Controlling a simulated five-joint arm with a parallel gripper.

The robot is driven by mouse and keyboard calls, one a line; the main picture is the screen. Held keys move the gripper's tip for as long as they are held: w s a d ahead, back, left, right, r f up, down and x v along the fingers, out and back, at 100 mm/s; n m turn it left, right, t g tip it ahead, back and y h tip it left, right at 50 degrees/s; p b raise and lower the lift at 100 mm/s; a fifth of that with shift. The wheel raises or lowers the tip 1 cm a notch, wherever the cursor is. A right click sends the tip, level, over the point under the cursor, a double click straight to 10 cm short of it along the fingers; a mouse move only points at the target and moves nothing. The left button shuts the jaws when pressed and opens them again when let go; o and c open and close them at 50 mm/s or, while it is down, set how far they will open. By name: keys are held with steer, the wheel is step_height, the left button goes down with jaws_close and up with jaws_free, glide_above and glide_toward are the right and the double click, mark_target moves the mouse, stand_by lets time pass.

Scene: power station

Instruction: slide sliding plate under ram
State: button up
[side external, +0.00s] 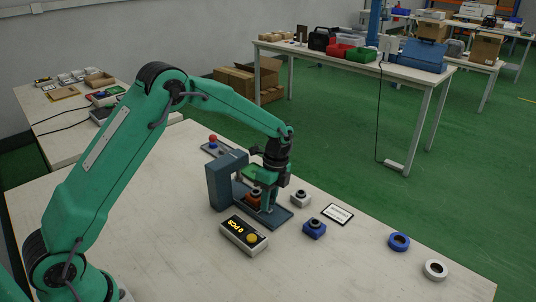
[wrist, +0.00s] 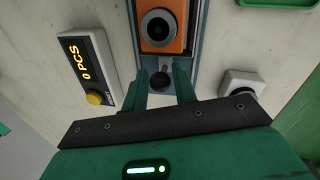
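The sliding plate carries an orange block with a dark round opening (wrist: 162,24), seen at the top of the wrist view on a blue-grey track (wrist: 196,45). A black knob (wrist: 160,80) stands on the near end of the plate. My gripper (wrist: 161,72) has its green fingers on both sides of the knob, very close to it; whether they press on it I cannot tell. In the side view my gripper (side external: 268,203) is down at the press, beside the orange block (side external: 253,197). The blue-grey press frame (side external: 224,182) stands left of it. The ram is not clearly visible.
A counter box reading 0 PCS (side external: 243,236) stands in front of the press. The front of the table is clear.

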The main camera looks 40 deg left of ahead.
step_height(320, 180, up, 7)
steer(key=w, duration=0.1)
steer(key=shift+w, duration=0.15)
steer(key=shift+r+n, duration=0.1)
steer(key=shift+n, duration=0.2)
stand_by(0.4)
steer(key=n, duration=3.5)
steer(key=shift+a, duration=0.2)
steer(key=shift+s+d+f, duration=0.1)
steer(key=shift+s+f, duration=0.15)
steer(key=shift+f, duration=1.05)
steer(key=shift+s+d+f, duration=0.1)
steer(key=shift+s+f, duration=0.1)
steer(key=shift+f, duration=1.05)
steer(key=shift+s+f, duration=0.25)
steer(key=shift+f, duration=1.05)
